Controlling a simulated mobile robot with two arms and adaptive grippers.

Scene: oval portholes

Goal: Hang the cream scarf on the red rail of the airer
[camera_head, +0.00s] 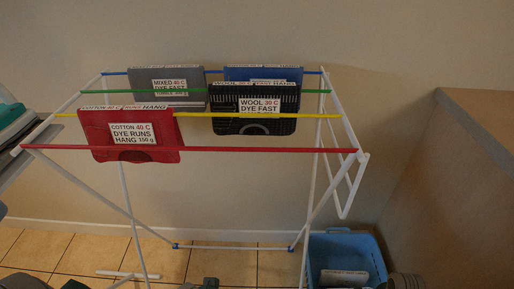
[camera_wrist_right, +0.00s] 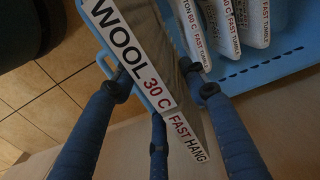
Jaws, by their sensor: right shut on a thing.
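The airer (camera_head: 342,105) stands against the wall. Its red rail (camera_head: 260,150) is the nearest one and has nothing hung over its right part. My right gripper (camera_wrist_right: 163,95) is shut on a folded piece with a white edge label reading "WOOL 30 C FAST HANG", which I take to be the cream scarf (camera_wrist_right: 188,75). Only a dull greyish-beige strip of its cloth shows, so its colour is hard to judge. It is held tilted above the blue basket (camera_wrist_right: 262,75).
A red garment (camera_head: 95,140) hangs on the yellow rail, its lower part behind the red rail. Black (camera_head: 225,125), grey (camera_head: 140,75) and blue (camera_head: 262,74) pieces hang further back. The blue basket (camera_head: 340,247) by the airer's right leg holds several labelled pieces. A brown counter (camera_head: 465,190) stands right.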

